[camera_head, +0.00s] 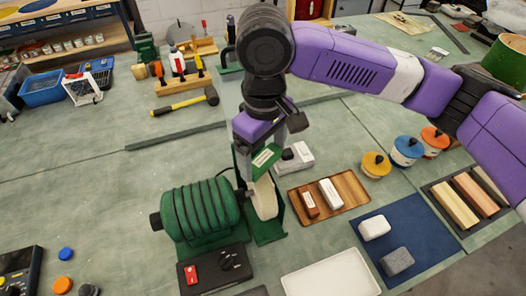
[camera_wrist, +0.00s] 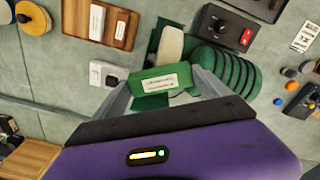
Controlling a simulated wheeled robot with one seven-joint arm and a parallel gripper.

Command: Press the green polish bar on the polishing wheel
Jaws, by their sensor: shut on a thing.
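The green polish bar (camera_head: 265,157) has a white label and is held between the fingers of my gripper (camera_head: 262,144). In the wrist view, the bar (camera_wrist: 158,82) spans the gap between both fingers, label toward the camera. The pale polishing wheel (camera_head: 264,197) stands upright beside the green ribbed motor (camera_head: 200,210). The bar is just above the wheel in the head view. In the wrist view, the wheel (camera_wrist: 171,44) shows just beyond the bar's edge. I cannot tell whether bar and wheel touch. The bar hides part of the wheel and its green guard.
A wooden tray (camera_head: 328,208) with a brown and a white bar lies right of the wheel. A black control box with a red switch (camera_head: 192,274) stands before the motor. A hammer (camera_head: 185,104) lies behind, with open bench around.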

